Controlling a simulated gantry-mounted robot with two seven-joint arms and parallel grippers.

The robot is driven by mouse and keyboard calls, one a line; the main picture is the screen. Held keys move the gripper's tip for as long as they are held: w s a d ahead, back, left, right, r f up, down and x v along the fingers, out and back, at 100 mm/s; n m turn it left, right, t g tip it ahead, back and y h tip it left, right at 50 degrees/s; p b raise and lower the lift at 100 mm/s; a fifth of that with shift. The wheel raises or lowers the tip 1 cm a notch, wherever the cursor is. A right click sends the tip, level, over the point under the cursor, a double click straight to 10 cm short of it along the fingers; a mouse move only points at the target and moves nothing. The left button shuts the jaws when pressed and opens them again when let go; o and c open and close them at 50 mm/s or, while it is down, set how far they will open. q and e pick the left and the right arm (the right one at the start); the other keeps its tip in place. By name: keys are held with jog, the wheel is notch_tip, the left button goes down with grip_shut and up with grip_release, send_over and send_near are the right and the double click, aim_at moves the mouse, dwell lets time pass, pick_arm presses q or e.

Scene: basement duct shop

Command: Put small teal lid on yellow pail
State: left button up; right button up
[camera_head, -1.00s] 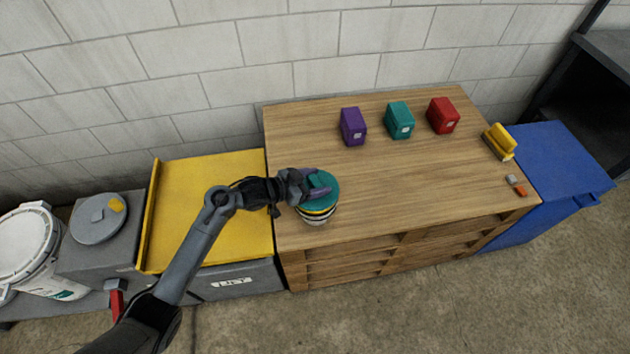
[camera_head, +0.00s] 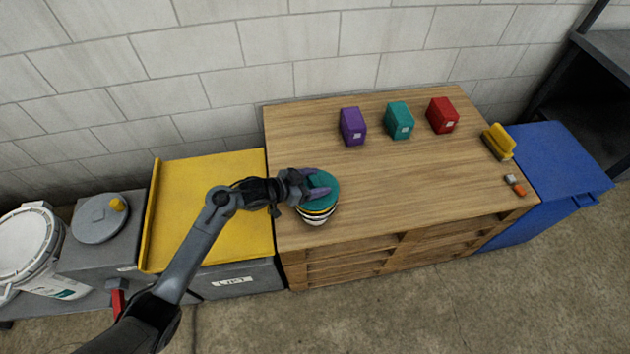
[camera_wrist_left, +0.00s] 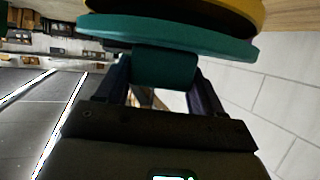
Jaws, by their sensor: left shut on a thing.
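The small teal lid (camera_head: 326,185) is a flat disc held at the top of the yellow pail. In the left wrist view, the lid (camera_wrist_left: 190,37) shows edge-on, with its teal knob between my two fingers. My left gripper (camera_head: 316,186) is shut on the lid's knob. The pail (camera_head: 318,214), with yellow, black and white bands, stands at the table's left end, mostly hidden under the lid. In the left wrist view, yellow (camera_wrist_left: 235,10) shows beyond the lid. I cannot tell whether lid and rim touch. My right gripper is out of view.
On the wooden table (camera_head: 420,185) stand a purple box (camera_head: 353,127), a teal box (camera_head: 399,120) and a red box (camera_head: 443,115). A yellow-handled brush (camera_head: 498,142) lies at the right. The table's middle is clear. A yellow-topped unit (camera_head: 208,205) adjoins on the left.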

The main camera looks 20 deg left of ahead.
pick_arm(q)
jog(key=shift+p, duration=0.3)
dwell(0.4)
dwell(0.3)
jog(key=shift+f+b, duration=0.35)
jog(key=shift+f, duration=0.25)
jog(key=o, duration=0.8)
jog(key=shift+c, duration=0.2)
